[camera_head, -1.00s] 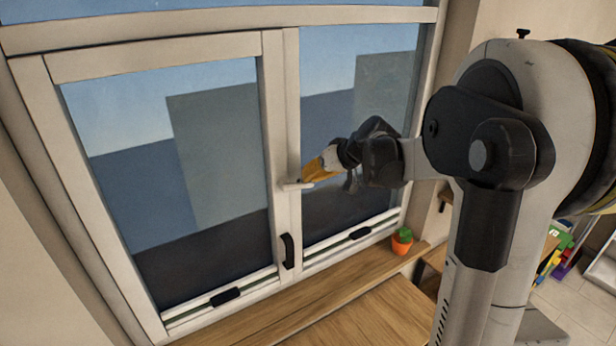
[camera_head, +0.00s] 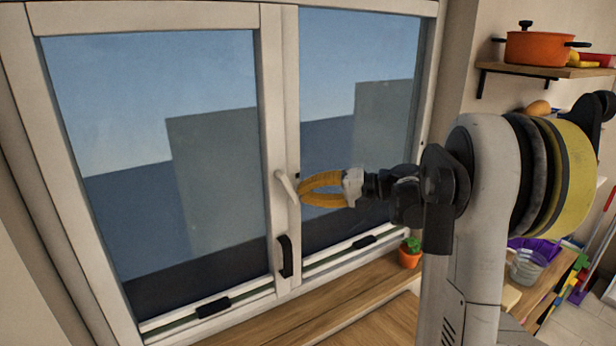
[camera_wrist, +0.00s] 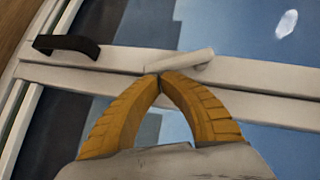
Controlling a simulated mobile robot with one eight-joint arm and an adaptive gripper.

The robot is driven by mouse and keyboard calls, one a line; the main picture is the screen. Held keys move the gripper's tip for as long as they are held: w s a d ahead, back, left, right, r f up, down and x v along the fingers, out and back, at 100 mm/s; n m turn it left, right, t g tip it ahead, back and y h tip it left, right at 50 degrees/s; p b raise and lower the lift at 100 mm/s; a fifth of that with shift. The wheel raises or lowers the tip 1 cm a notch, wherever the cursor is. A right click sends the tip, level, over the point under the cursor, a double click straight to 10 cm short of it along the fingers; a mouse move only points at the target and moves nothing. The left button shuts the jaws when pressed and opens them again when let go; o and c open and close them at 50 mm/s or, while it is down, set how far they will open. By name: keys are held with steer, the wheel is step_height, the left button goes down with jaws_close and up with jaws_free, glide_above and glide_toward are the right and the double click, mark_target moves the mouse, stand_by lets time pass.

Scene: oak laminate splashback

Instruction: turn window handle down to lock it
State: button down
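The window handle (camera_head: 287,186) is a white lever on the middle upright of the white window frame. It stands slanted in the head view, its upper end leaning left. In the wrist view the handle (camera_wrist: 190,64) lies just beyond the fingertips, tilted against the frame bar. My gripper (camera_head: 301,188) has orange, bowed fingers and comes from the right, its tips close by the handle's lower end. In the wrist view my gripper's tips (camera_wrist: 160,76) meet with nothing seen between them. I cannot tell whether they touch the handle.
A black pull (camera_head: 285,256) is on the upright below the handle. A black fitting (camera_head: 213,306) sits on the lower left frame. A small cactus in an orange pot (camera_head: 410,253) stands on the wooden sill (camera_head: 262,328). An orange pot (camera_head: 540,47) is on a shelf at right.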

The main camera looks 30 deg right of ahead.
steer(key=shift+a+f+m+t+y+b, duration=0.5)
steer(key=shift+a+f+m+y+b, duration=0.35)
steer(key=shift+b, duration=0.4)
steer(key=shift+a+b, duration=0.25)
steer(key=shift+b, duration=0.2)
